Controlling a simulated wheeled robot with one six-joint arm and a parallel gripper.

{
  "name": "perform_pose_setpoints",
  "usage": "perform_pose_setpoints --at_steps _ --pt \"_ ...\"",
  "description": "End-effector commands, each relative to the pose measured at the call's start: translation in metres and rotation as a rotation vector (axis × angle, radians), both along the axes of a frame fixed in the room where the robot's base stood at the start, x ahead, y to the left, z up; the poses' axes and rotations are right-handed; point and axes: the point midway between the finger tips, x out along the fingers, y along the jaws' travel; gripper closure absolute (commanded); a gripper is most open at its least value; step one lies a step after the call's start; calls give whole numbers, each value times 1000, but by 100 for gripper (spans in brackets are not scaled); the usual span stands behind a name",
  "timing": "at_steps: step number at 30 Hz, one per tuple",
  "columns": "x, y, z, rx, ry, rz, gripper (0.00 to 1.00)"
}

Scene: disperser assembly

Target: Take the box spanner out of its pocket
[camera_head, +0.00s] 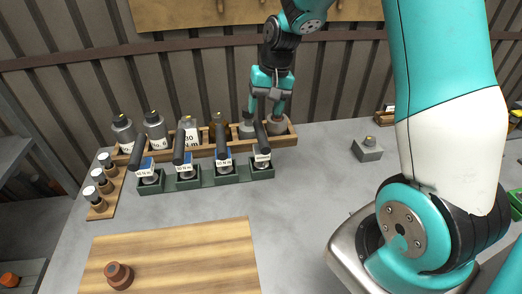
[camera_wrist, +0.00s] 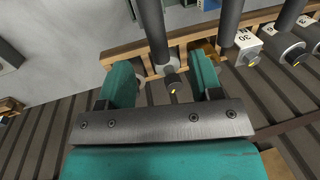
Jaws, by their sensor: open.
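My gripper (camera_head: 264,112) hangs, fingers down, over the right end of a long wooden rack (camera_head: 288,142). Its fingers are apart. In the wrist view my gripper (camera_wrist: 162,68) straddles a dark upright piece with a yellow mark (camera_wrist: 178,87), standing at the rack; I see no contact. A dark rod (camera_wrist: 153,25) also passes between the fingers in that view. I cannot tell for sure which piece is the box spanner; the fingers partly hide the rack's right end and its pocket.
A green holder (camera_head: 207,181) with several labelled, dark-handled tools stands just in front of the rack. Other yellow-marked pieces, such as a grey one (camera_head: 123,130), fill the rack's left. A grey block (camera_head: 367,153) stands right. A wooden board (camera_head: 180,250) lies in front.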

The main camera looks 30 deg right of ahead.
Motion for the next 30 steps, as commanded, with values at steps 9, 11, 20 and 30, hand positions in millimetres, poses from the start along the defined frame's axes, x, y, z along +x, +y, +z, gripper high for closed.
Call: perform_pose_setpoints --at_steps 9,11,20,30 --pt "3 8 -39 0 0 3 41" --pt "2 8 -43 1 1 3 41" --pt "-3 11 -84 0 3 4 41" --pt "-2 12 -92 -1 -1 3 46"
